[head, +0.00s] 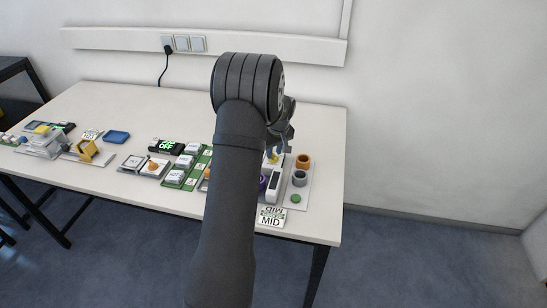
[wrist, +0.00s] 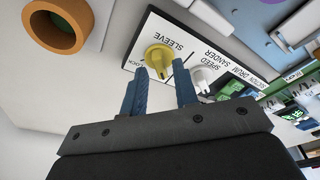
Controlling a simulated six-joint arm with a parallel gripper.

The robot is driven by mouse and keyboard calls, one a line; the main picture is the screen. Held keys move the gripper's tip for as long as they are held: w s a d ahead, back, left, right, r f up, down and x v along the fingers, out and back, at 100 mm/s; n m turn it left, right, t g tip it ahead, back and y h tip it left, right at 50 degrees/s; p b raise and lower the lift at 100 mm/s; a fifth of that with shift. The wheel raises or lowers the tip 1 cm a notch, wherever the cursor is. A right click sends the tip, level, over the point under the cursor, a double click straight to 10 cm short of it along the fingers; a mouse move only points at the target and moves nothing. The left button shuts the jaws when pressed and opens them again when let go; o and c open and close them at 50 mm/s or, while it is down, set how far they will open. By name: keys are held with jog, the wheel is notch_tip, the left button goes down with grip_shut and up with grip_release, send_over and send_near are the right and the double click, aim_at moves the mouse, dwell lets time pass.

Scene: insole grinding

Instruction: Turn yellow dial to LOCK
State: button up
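The yellow dial (wrist: 158,60) sits on a white panel (wrist: 172,40) beside the printed word SLEEVE, in the wrist view. A partly covered label ending in "OCK" shows near the dial's other side. In the head view a small yellow spot that looks like the dial (head: 272,158) shows under my gripper (head: 279,146), mostly hidden by my arm.
A white dial (wrist: 203,78) marked SPEED stands beside the yellow one. An orange ring (wrist: 57,44) lies at the wrist view's upper left. Several devices fill the table's left.

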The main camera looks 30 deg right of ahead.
jog(key=shift+f, duration=0.7)
jog(key=shift+r, duration=0.15)
grip_shut()
